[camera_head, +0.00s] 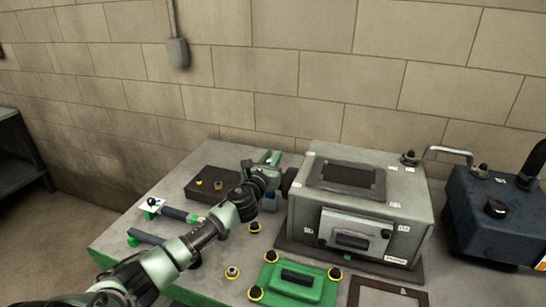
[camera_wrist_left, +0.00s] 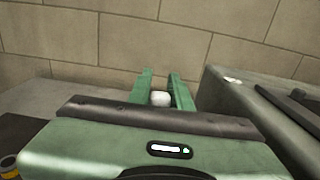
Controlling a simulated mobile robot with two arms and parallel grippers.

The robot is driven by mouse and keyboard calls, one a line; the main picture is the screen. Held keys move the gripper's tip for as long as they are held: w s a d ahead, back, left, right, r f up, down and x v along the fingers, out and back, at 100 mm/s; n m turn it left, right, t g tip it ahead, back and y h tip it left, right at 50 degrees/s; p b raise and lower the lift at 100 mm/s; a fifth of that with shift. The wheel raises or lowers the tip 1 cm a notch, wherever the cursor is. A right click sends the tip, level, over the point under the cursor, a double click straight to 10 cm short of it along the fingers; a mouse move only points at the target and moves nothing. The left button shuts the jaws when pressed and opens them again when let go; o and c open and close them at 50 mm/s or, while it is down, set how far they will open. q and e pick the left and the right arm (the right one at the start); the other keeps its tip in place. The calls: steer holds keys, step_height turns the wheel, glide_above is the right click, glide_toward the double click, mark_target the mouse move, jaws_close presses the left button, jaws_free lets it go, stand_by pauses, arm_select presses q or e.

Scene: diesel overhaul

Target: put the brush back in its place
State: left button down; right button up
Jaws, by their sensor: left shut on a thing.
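My left gripper (camera_head: 270,157) is at the back of the workbench, just left of the grey metal box. In the left wrist view its two green fingers (camera_wrist_left: 162,90) are closed on a small white rounded thing (camera_wrist_left: 160,99). Only this end shows, so I cannot tell from its shape whether it is the brush; the rest is hidden by the gripper. No clear bristles show in either view. My right gripper is not in view.
The grey metal box (camera_head: 414,215) stands close right of my gripper. A dark block (camera_head: 205,180) with yellow-ringed knobs lies left. Dark-handled tools (camera_head: 175,212) lie at the left edge. A green plate (camera_head: 320,286) lies in front. A dark blue case (camera_head: 460,215) stands far right.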

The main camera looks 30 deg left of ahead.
arm_select(q)
steer(key=shift+f+b, duration=1.75)
steer(key=shift+f, duration=0.5)
steer(key=c, duration=1.2)
jaws_free()
steer(key=shift+s, duration=0.15)
